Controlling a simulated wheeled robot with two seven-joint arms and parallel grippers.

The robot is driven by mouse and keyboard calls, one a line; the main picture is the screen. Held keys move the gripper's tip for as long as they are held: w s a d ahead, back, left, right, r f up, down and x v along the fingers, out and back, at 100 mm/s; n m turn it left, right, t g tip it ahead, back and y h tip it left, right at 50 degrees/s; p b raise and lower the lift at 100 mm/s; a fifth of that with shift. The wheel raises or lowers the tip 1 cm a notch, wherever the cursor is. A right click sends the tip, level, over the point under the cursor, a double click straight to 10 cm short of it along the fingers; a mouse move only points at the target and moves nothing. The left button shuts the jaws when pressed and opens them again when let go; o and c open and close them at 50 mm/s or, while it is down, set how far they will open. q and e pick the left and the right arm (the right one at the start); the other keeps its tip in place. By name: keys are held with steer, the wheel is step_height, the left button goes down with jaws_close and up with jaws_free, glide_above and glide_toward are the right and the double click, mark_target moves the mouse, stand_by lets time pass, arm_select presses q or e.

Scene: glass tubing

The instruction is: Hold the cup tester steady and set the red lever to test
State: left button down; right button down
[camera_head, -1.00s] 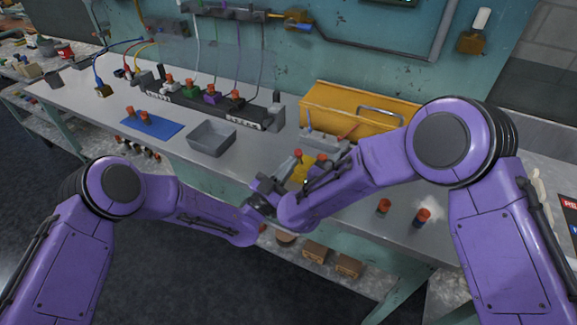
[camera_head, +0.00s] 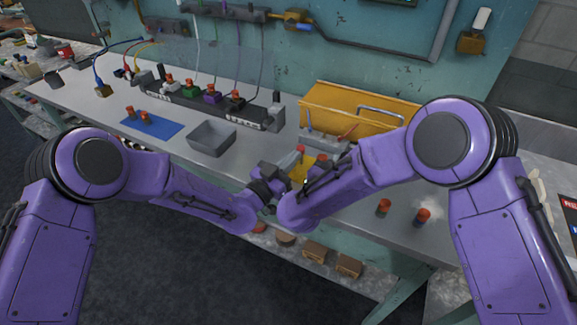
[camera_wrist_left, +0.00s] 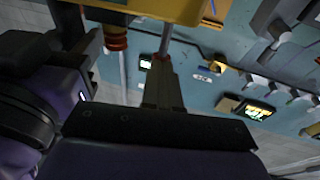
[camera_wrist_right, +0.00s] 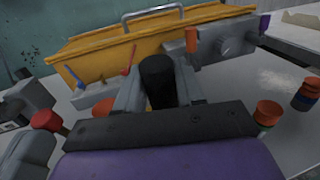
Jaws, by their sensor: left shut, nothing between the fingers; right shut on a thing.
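The device with a yellow face (camera_head: 300,168), which I take as the cup tester, is at the bench's front edge, partly hidden by my arms. An orange-red cap (camera_head: 301,148) stands at its top. My left gripper (camera_head: 272,185) is beside it on the left, shut and empty. In the left wrist view, its fingers (camera_wrist_left: 163,85) are below a yellow body (camera_wrist_left: 170,8) and a red-and-dark knob (camera_wrist_left: 117,38). My right gripper (camera_wrist_right: 158,85) is shut on a black cylinder (camera_wrist_right: 157,75). A red knob (camera_wrist_right: 46,121) shows left of it. I cannot tell which red part is the lever.
A yellow toolbox (camera_head: 345,108) stands behind. A grey bin (camera_head: 211,139), a blue mat (camera_head: 152,121) and a row of sockets (camera_head: 205,103) are to the left. Orange-capped pieces (camera_head: 383,206) stand at the right. Bare bench lies between bin and tester.

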arm_select(q)
steer(key=shift+w+d+r+g+y, duration=0.4)
steer(key=shift+w+r+g+y, duration=0.15)
steer(key=shift+g+y, duration=0.3)
steer(key=shift+f, duration=0.1)
steer(key=s+a+r, duration=0.4)
steer(key=s+a, duration=0.5)
steer(key=shift+s+r, duration=0.3)
steer(key=shift+s, duration=0.1)
arm_select(e)
steer(key=c, duration=0.6)
jaws_free()
